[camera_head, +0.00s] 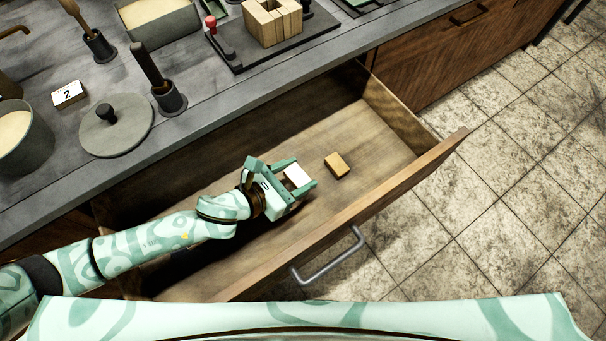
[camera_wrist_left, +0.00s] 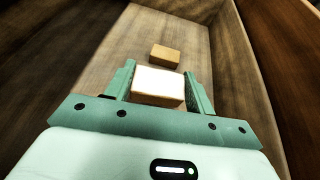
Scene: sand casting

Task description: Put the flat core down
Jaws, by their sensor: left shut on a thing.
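The flat core, a small block with a white top and tan front side (camera_wrist_left: 158,86), sits between the fingers of my left gripper (camera_head: 299,176). The left gripper is shut on it, inside the open drawer (camera_head: 385,130). In the head view the core's white top (camera_head: 297,176) shows between the green fingers. I cannot tell whether the core touches the drawer floor. A second small tan block (camera_head: 337,165) lies on the drawer floor just beyond the fingertips; it also shows in the wrist view (camera_wrist_left: 165,54). My right gripper is not in view.
The drawer's front panel with a grey handle (camera_head: 328,256) stands on the near side. The drawer floor around the loose block is bare. On the counter stand a round lid (camera_head: 115,127), a tool in a holder (camera_head: 169,98) and a wooden block assembly (camera_head: 273,23).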

